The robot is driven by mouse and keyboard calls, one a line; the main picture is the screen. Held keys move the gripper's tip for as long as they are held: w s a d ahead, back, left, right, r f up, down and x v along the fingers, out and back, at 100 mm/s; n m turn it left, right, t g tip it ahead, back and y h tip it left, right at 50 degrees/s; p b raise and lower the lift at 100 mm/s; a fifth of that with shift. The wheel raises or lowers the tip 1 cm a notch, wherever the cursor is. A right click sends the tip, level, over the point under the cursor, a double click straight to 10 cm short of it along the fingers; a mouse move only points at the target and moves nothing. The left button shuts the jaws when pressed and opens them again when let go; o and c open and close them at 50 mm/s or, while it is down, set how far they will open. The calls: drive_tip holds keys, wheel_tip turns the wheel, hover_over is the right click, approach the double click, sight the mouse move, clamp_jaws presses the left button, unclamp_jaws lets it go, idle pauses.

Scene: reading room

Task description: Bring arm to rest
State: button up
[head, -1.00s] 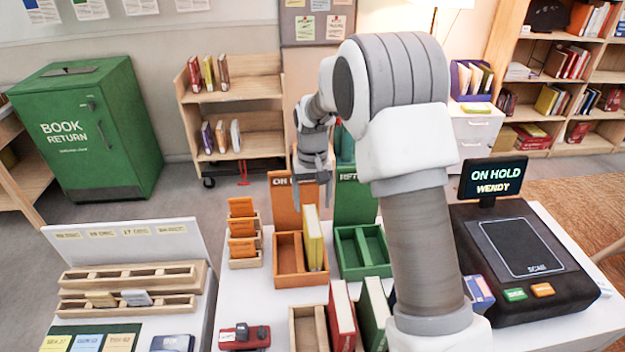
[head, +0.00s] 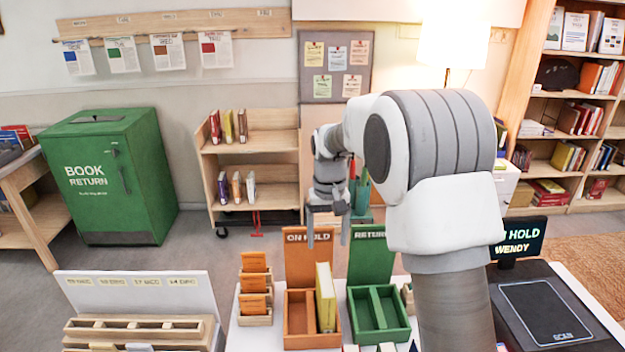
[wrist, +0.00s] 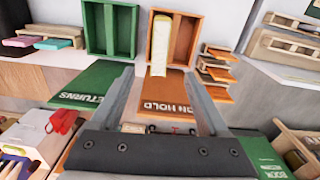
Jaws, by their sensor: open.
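My gripper (head: 326,226) is in the air in front of the back edge of the desk, above the orange on-hold bin's upright sign in the head view. Its two fingers are apart with nothing between them. The wrist view shows the spread fingers (wrist: 168,95) too, with the orange ON HOLD panel (wrist: 165,95) beyond them. My arm is bent, its elbow raised on the right of the head view. A yellow book (head: 326,298) stands in the right compartment of the orange bin (head: 298,330); its pale end shows in the wrist view (wrist: 160,45).
The green returns bin (head: 395,333) stands right of the orange one. A scanner (head: 545,315) with a screen reading ON HOLD WENDY (head: 517,237) is at the right. Left are a card rack (head: 255,290) and a sorting tray (head: 140,330). A book cart (head: 250,175) stands behind.

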drive_tip(key=s+d+r+t, duration=0.2)
drive_tip(key=s+d+r, duration=0.1)
drive_tip(key=s+r, duration=0.55)
drive_tip(key=s+d+r+t, duration=0.25)
drive_tip(key=s+r, duration=0.35)
drive_tip(key=s, duration=0.6)
drive_tip(key=s+d+f+t, duration=0.1)
drive_tip(key=s, duration=0.8)
drive_tip(key=shift+s+d+f+m, duration=0.25)
drive_tip(key=shift+s+d+m, duration=0.05)
drive_tip(key=shift+s+d, duration=0.1)
